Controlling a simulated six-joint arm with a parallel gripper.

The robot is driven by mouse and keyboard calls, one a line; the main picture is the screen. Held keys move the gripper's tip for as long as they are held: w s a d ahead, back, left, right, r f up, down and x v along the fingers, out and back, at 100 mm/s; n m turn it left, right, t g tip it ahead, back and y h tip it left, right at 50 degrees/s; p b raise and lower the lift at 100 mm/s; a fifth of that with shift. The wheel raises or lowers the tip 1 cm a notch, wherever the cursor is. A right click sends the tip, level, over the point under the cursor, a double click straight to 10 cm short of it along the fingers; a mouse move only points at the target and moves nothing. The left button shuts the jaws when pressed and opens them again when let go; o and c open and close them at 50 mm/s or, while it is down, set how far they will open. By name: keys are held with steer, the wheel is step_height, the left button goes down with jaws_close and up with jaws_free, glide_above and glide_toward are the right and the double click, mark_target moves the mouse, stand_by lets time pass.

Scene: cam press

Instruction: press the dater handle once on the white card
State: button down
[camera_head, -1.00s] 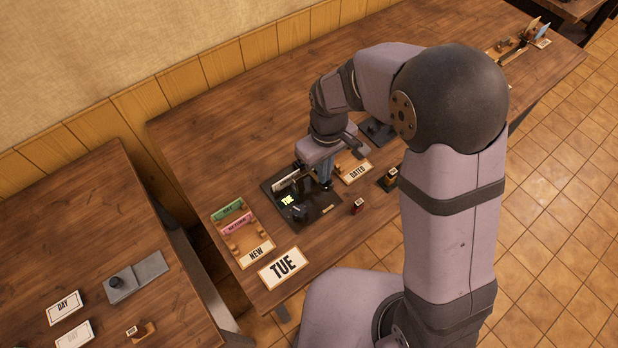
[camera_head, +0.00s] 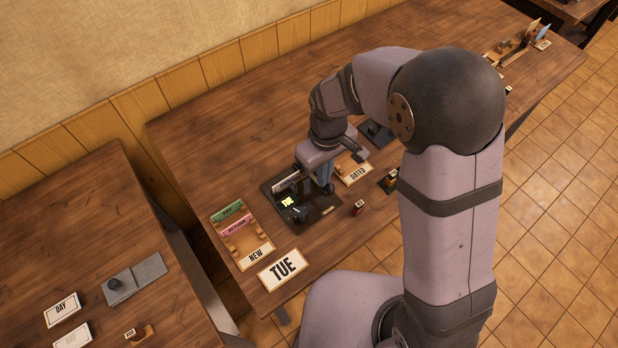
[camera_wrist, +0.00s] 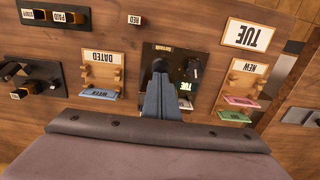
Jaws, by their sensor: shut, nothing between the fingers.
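My gripper (camera_head: 328,188) is shut and empty, pointing down over the right part of a black plate (camera_head: 325,214). In the wrist view, its closed fingers (camera_wrist: 160,66) cover part of that plate (camera_wrist: 150,52). The dark dater (camera_head: 299,213) stands on the plate, left of my fingers; it also shows in the wrist view (camera_wrist: 193,66), to the right of them. Whether the fingers touch its handle is unclear. I cannot clearly make out the white card.
A wooden rack marked NEW (camera_head: 256,254) holds green and pink cards at left. A rack marked DATED (camera_head: 356,173) stands right of the plate. A TUE sign (camera_head: 283,269) lies near the front edge. A small red-labelled stamp (camera_head: 359,208) stands right of the plate.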

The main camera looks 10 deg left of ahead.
steer(key=shift+r+p, duration=1.45)
steer(key=shift+r, duration=0.2)
steer(key=shift+r+p, duration=0.3)
steer(key=shift+r, duration=0.2)
step_height(320, 180, up, 5)
steer(key=p, duration=0.4)
steer(key=shift+p, duration=0.35)
steer(key=shift+f, duration=0.1)
